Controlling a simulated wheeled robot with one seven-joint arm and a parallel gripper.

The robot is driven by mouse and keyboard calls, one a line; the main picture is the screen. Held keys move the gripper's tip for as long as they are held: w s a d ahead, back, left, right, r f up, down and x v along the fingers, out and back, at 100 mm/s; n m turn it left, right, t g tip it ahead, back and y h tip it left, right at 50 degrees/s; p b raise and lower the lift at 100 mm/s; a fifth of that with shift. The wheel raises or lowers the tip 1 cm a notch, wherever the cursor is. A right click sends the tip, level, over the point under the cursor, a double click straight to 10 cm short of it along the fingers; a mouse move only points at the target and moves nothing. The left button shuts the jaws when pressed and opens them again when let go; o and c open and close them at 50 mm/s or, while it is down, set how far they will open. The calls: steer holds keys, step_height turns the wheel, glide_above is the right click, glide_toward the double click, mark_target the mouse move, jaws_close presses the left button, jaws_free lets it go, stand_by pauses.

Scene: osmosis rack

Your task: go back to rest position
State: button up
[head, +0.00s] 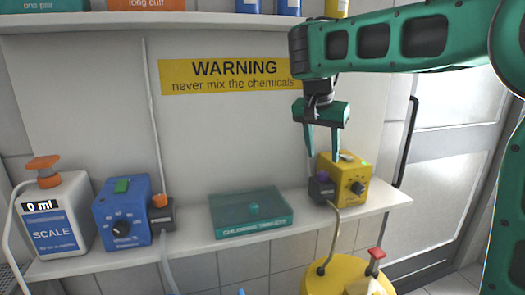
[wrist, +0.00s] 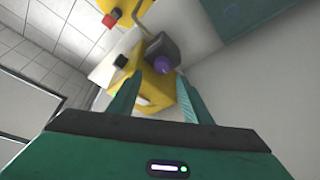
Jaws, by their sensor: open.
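My green gripper (head: 322,152) hangs from my arm at the right of the head view, pointing down. Its two fingers are apart, above and slightly left of the yellow control box (head: 345,178) on the shelf. I see nothing held between them. In the wrist view, my gripper's fingertips (wrist: 152,84) stand in front of the yellow box (wrist: 150,105) and its dark side unit with a purple knob (wrist: 162,66). I cannot tell for certain whether the fingers touch the box.
The shelf (head: 190,245) carries a white scale bottle (head: 58,228), a blue control box (head: 122,215) and a teal chlorine tablets case (head: 253,214). A yellow tank (head: 330,275) stands below at the right. An upper shelf (head: 200,18) holds several containers. A door (head: 440,160) is at the right.

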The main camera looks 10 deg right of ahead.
steer(key=s+d+f+g, duration=0.1)
steer(key=s+d+f, duration=0.2)
steer(key=s+d, duration=0.45)
steer(key=s+d+f+g, duration=0.1)
steer(key=s+d+f, duration=0.3)
steer(key=s+d, duration=0.35)
steer(key=s+f+y, duration=0.1)
steer(key=s+f, duration=0.2)
steer(key=s, duration=0.4)
steer(key=s+f+n+y, duration=0.1)
steer(key=s+f, duration=0.3)
steer(key=s, duration=0.2)
steer(key=s+f+g+y, duration=0.1)
steer(key=s+f, duration=0.3)
steer(key=s, duration=0.3)
steer(key=shift+s+a+f+n, duration=0.15)
steer(key=shift+s+a+n, duration=0.2)
steer(key=shift+n, duration=0.05)
steer(key=shift+w+f, duration=0.2)
steer(key=shift+w, duration=0.4)
